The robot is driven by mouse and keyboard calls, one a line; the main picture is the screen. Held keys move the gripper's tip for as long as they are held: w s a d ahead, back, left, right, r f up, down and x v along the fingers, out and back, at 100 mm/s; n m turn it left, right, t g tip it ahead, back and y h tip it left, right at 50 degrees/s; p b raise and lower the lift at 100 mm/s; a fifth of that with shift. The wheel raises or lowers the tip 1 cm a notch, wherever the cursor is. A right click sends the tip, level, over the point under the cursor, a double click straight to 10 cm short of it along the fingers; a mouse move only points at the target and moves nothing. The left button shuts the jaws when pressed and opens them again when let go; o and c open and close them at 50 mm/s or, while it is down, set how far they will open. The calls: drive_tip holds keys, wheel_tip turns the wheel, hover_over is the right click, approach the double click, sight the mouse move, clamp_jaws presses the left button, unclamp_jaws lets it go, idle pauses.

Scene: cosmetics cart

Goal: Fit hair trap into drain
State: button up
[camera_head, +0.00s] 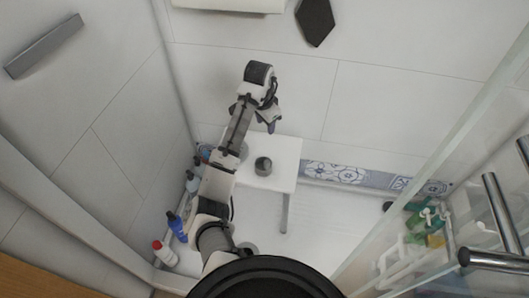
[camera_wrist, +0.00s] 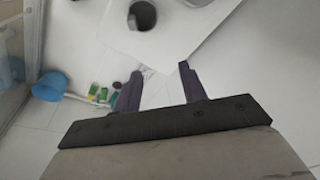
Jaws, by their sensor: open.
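My gripper (camera_head: 266,121) hangs in the air above the back of a white stool (camera_head: 283,148), with the wall behind it. In the wrist view its two dark fingers (camera_wrist: 158,80) are apart with nothing between them. A dark grey round, hollow piece (camera_head: 263,166) stands on the stool top. It also shows at the top of the wrist view (camera_wrist: 143,15), beyond the fingertips and apart from them. I cannot tell whether it is the hair trap. A grey round patch (camera_head: 248,247) on the floor, partly behind my arm, may be the drain.
Bottles, one blue (camera_head: 177,226) and one white with a red cap (camera_head: 163,252), stand along the left wall. Green and yellow bottles (camera_head: 430,226) stand at the right by the glass panel (camera_head: 440,150). A blue container (camera_wrist: 47,87) shows in the wrist view.

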drive_tip(key=s+f+g+y, duration=0.1)
drive_tip(key=s+f+g, duration=0.1)
drive_tip(key=s, duration=0.1)
drive_tip(key=b, duration=0.5)
hover_over(267, 161)
drive_tip(key=shift+m, duration=0.4)
drive_tip(key=f, duration=0.7)
drive_tip(key=shift+w+a+f, duration=0.1)
drive_tip(key=shift+w+f, duration=0.1)
drive_tip(key=shift+f, duration=0.1)
drive_tip(key=shift+f+b, duration=0.3)
drive_tip(key=shift+f, duration=0.5)
drive_tip(key=f, duration=0.4)
drive_tip(key=shift+s+f, duration=0.15)
drive_tip(key=shift+s, duration=0.05)
drive_tip(key=shift+c, duration=0.4)
clamp_jaws()
